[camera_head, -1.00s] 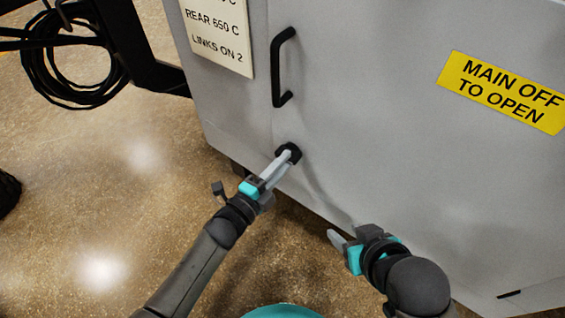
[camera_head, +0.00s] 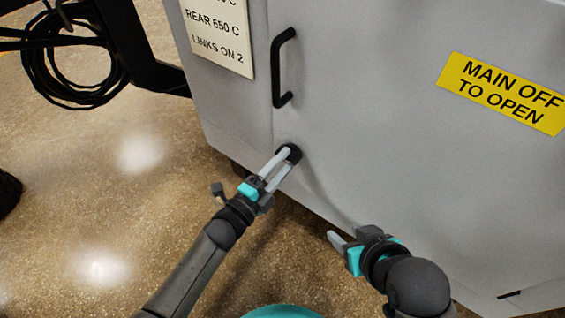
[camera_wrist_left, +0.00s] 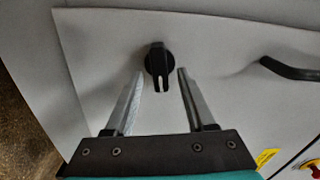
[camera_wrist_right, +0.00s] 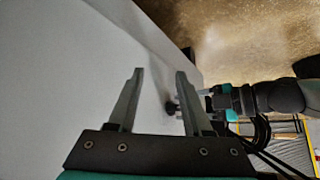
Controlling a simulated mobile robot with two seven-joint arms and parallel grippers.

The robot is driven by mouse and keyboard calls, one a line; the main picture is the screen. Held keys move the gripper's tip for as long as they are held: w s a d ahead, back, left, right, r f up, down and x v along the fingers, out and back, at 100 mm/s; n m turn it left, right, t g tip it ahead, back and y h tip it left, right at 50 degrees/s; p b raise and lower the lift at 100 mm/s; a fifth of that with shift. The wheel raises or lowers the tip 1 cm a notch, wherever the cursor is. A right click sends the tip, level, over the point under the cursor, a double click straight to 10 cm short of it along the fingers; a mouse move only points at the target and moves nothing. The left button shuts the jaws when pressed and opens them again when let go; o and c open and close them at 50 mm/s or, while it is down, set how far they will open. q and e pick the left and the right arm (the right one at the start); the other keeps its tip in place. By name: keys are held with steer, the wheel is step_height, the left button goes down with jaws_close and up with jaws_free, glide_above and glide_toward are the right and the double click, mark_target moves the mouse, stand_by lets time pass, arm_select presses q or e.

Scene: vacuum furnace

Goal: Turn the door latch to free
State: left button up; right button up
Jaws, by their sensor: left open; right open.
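The door latch is a small black knob (camera_head: 289,153) low on the grey cabinet door (camera_head: 345,110), below the black door handle. In the left wrist view the latch (camera_wrist_left: 157,62) shows a round body with a grip bar that points down toward my gripper, with a light mark on it. My left gripper (camera_head: 283,162) is open at the latch. In its wrist view the two fingers (camera_wrist_left: 160,75) stand apart on either side of the latch's bar, with gaps to both. My right gripper (camera_head: 338,238) is open and empty, in front of the door's lower part.
A black bar handle (camera_head: 284,68) stands out from the door above the latch. A yellow sign (camera_head: 505,92) and a pale placard (camera_head: 219,30) are on the cabinet. Coiled black cable (camera_head: 68,65) hangs at the left. The floor at the lower left is clear.

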arm_select(q)
steer(key=shift+s+a, duration=0.4)
steer(key=shift+s, duration=0.1)
steer(key=p+v, duration=0.4)
steer(key=v, duration=0.9)
steer(key=shift+s+a, duration=0.25)
steer(key=shift+s, duration=0.05)
arm_select(e)
steer(key=s+d+f+g+h, duration=0.1)
steer(key=s+d+f+g, duration=0.2)
steer(key=f, duration=0.2)
steer(key=shift+m+g, duration=0.3)
steer(key=shift+d, duration=0.1)
